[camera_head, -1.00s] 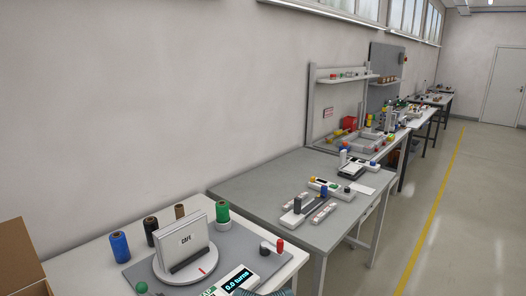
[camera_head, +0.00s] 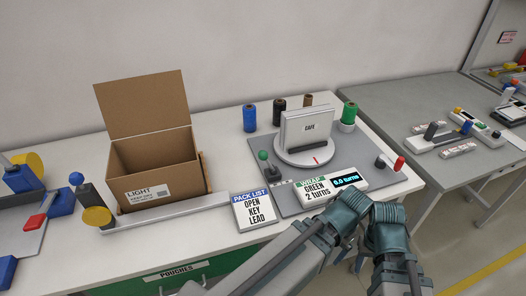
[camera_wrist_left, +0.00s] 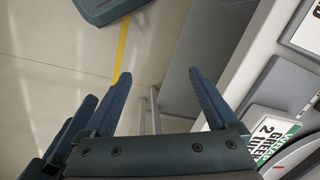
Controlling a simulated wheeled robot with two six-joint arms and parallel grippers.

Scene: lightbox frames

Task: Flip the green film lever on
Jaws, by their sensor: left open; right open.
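The green-knobbed lever (camera_head: 263,156) stands at the left edge of the grey wrap station mat (camera_head: 300,198), its stalk leaning slightly back-left from a dark base. A green film spool (camera_head: 349,111) stands at the back right of the turntable (camera_head: 316,154). A card reads GREEN 2 turns, and the display (camera_head: 346,181) reads 0.0 turns. My right gripper (camera_head: 388,214) is at the table's front edge, right of the lever and apart from it; its fingers are hard to make out. My left gripper (camera_wrist_left: 155,74) is open and empty in the left wrist view, above the floor.
A red-knobbed part (camera_head: 399,163) stands at the mat's right. A white box marked CAFE (camera_head: 310,128) sits on the turntable. Blue, black and brown spools stand behind. An open carton (camera_head: 155,170) and a pack list card (camera_head: 254,211) are to the left.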

